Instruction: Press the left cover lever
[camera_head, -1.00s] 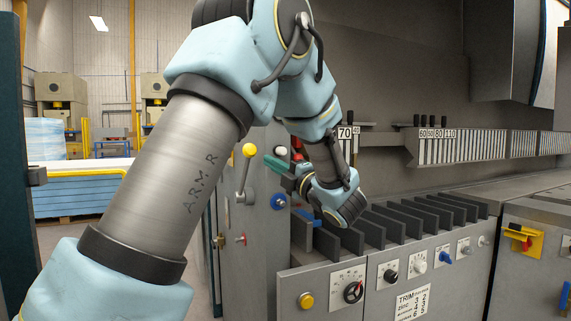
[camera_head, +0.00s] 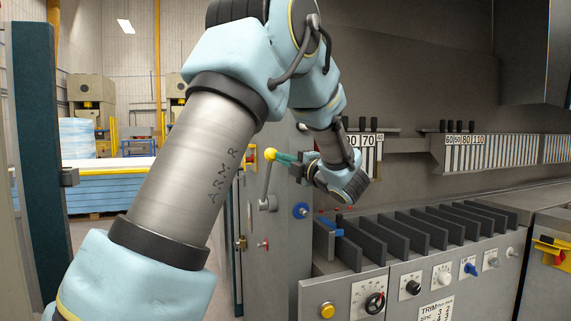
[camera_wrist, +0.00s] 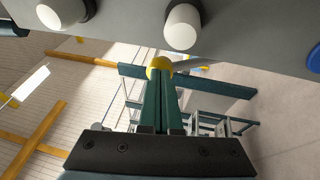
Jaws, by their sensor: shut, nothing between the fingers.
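A lever with a yellow ball knob (camera_head: 269,154) and a grey shaft stands up on the face of the grey cabinet. I cannot tell from any label whether it is the left cover lever. My gripper (camera_head: 276,156), with green fingers, is shut and empty, its tips at the right side of the ball. In the wrist view, the yellow ball (camera_wrist: 160,63) is right at the tips of my gripper (camera_wrist: 160,77), which partly cover it. The tips look touching or very close; I cannot tell which.
A blue knob (camera_head: 302,210) sits right of the lever on the cabinet. White knobs (camera_wrist: 182,27) are near my fingers in the wrist view. A row of dark upright plates (camera_head: 400,232) stands below my wrist, above a panel with dials (camera_head: 374,302).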

